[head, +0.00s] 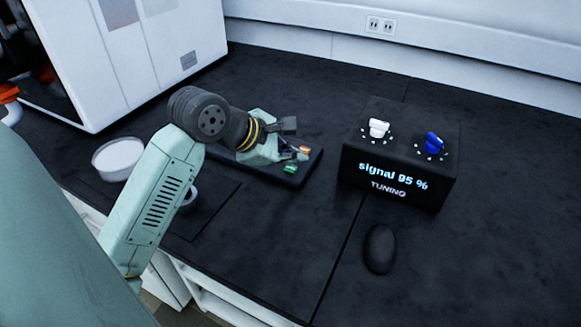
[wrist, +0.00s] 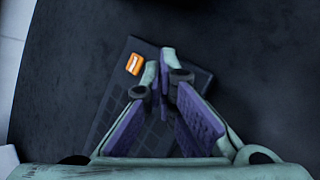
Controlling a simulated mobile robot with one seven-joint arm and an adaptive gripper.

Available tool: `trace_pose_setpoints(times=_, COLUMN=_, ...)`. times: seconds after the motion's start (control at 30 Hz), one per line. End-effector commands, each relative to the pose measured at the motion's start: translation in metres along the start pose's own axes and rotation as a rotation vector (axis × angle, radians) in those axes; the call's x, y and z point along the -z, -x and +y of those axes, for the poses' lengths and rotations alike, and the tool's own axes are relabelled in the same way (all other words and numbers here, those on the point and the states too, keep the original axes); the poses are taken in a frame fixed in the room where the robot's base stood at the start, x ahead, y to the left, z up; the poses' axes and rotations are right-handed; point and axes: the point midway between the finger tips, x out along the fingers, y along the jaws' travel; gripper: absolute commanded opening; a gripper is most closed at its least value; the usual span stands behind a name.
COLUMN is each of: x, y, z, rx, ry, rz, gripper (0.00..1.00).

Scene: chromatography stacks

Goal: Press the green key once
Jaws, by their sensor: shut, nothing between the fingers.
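The green key (head: 290,169) is near the front right end of a dark key pad (head: 268,173) in the head view. An orange key (head: 304,150) sits behind it and also shows in the wrist view (wrist: 134,64), marked with a white sign. My gripper (head: 292,151) is shut and empty, over the right end of the pad, close to both keys. In the wrist view its purple-padded fingers (wrist: 172,68) hang over the pad, with the orange key left of the tips. The green key is not visible there, likely hidden by the fingers. I cannot tell whether the fingertips touch anything.
A black box (head: 400,166) reading "signal 95 % TUNING" stands to the right with a white knob (head: 378,128) and a blue knob (head: 434,143). A black oval object (head: 380,248) lies before it. A white instrument (head: 140,50) and a round white dish (head: 118,158) are left.

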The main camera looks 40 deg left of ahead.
Motion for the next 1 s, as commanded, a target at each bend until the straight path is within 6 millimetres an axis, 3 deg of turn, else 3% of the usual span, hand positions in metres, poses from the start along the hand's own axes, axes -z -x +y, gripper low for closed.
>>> trace_pose_setpoints(times=0.27, x=-0.004, y=0.006, z=0.004, rx=0.000, ry=0.000, rz=0.001, gripper=0.00)
trace_pose_setpoints(times=0.7, x=-0.025, y=0.034, z=0.025, rx=0.000, ry=-0.001, rz=0.001, gripper=0.00)
trace_pose_setpoints(times=1.0, x=-0.025, y=0.035, z=0.025, rx=0.000, ry=0.000, rz=0.000, gripper=0.00)
